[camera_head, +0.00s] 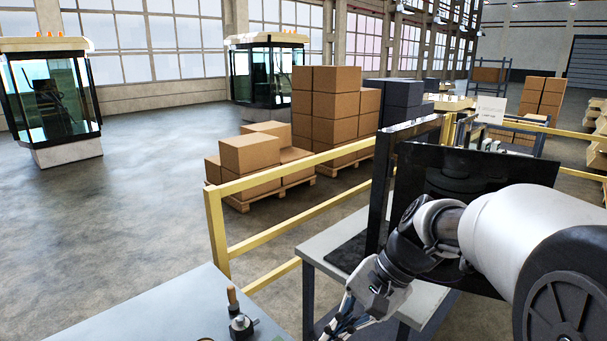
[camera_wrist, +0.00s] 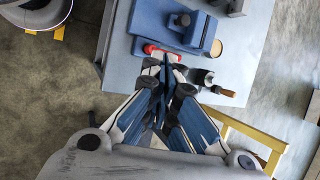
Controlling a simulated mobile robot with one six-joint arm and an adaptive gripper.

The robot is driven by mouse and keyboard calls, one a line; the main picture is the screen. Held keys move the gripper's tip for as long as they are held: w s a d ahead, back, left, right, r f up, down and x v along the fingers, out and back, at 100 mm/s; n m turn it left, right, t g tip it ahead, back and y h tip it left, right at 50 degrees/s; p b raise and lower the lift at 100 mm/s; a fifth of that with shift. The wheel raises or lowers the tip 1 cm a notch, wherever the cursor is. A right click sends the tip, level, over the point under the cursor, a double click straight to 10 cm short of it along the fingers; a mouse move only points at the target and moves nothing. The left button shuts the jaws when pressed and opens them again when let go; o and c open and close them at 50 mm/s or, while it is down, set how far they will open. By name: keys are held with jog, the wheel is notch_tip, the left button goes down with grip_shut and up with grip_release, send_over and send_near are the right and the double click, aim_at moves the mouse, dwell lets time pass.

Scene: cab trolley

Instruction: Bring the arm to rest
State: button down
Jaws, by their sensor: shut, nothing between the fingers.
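My arm reaches in from the right in the head view. My gripper (camera_wrist: 166,68) is seen from behind in the wrist view, with its fingers drawn together and empty. In the head view only part of the gripper shows at the bottom edge. In the wrist view the fingertips appear over the edge of a blue-grey table (camera_wrist: 254,50), close to a blue device (camera_wrist: 165,22) and a red-and-white part (camera_wrist: 155,50). I cannot tell whether they touch.
A wooden-handled tool (camera_head: 238,312) stands on the near table (camera_head: 150,310). A yellow railing (camera_head: 290,225) runs beside it. Dark panels (camera_head: 440,165) stand behind my arm. Stacked boxes (camera_head: 328,105) sit on pallets beyond. Open floor (camera_head: 120,220) lies left.

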jog(key=s+d+n+t+h, duration=0.2)
jog(key=s+d+n+h, duration=0.1)
jog(key=s, duration=0.6)
jog(key=s+d+r+n+t+h, duration=0.1)
jog(key=s+d+n+t+h, duration=0.2)
jog(key=s, duration=0.6)
jog(key=shift+s+d+r+n, duration=0.2)
jog(key=shift+d+r+n, duration=0.1)
jog(key=shift+d+n, duration=0.75)
jog(key=c, duration=2.3)
grip_release()
